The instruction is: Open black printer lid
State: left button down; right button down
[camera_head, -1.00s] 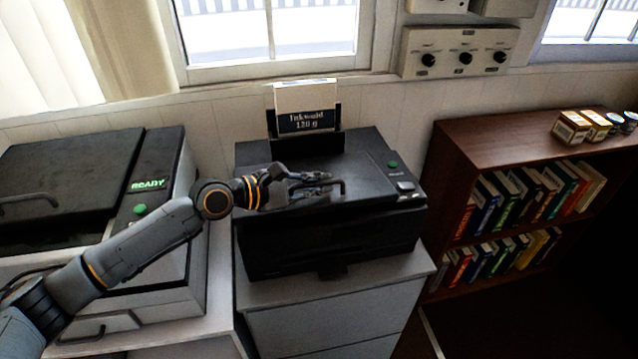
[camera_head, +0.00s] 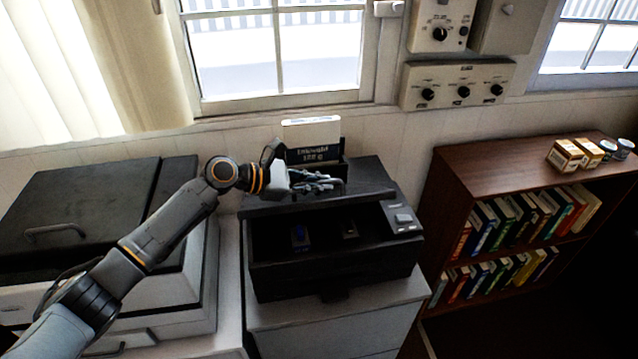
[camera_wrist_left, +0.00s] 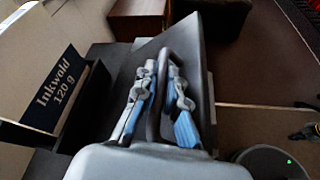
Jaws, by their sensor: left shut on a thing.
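The black printer (camera_head: 330,262) stands on a white cabinet. Its lid (camera_head: 362,192) is raised at the front, and the dark interior shows below it, with a small blue part inside. My left gripper (camera_head: 318,183) is at the lid's front edge. In the left wrist view its two fingers (camera_wrist_left: 162,98) are on either side of the lid's dark handle (camera_wrist_left: 158,75), shut on it. The handle is largely hidden by the gripper in the head view. My right gripper is in neither view.
A paper pack (camera_head: 313,135) stands in the holder behind the lid. A larger machine with a dark lid (camera_head: 75,210) stands at left, under my left arm. A brown bookshelf (camera_head: 520,170) with small boxes stands at right.

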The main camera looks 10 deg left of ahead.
pick_arm(q)
jog(key=c, duration=1.7)
grip_release()
notch_tip(320, 180, up, 4)
send_over(270, 205)
jog(key=shift+w+r, duration=0.15)
jog(key=shift+w, duration=0.1)
